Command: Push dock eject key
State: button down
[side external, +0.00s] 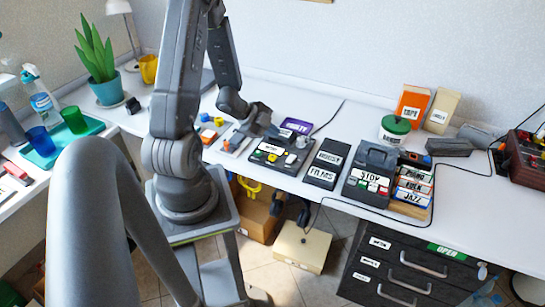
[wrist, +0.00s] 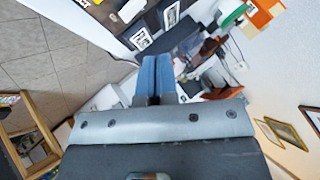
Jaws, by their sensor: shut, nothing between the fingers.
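My gripper (side external: 270,130) is above the desk, over the back left part of a dark console. In the wrist view its blue fingers (wrist: 154,75) are pressed together with nothing between them. The console (side external: 256,162) has a small white label, a yellow key (side external: 260,156) and other small coloured keys. Its label is too small to read. I cannot tell which device is the dock or which key is eject.
A black case (side external: 327,162) labelled QUIET FILMS stands between the two devices. A purple labelled box (side external: 297,125) lies behind the console. Labelled cases (side external: 415,185) stand in a rack at right. A black cable crosses the desk. Clear white desk lies behind the devices.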

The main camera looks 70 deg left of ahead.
aim_at(272, 158)
jog(key=shift+f, duration=3.4)
jog(key=shift+f, duration=0.15)
jog(key=shift+f, duration=0.25)
jog(key=shift+f, duration=0.45)
jog(key=shift+r, duration=0.9)
jog(key=shift+r, duration=2.5)
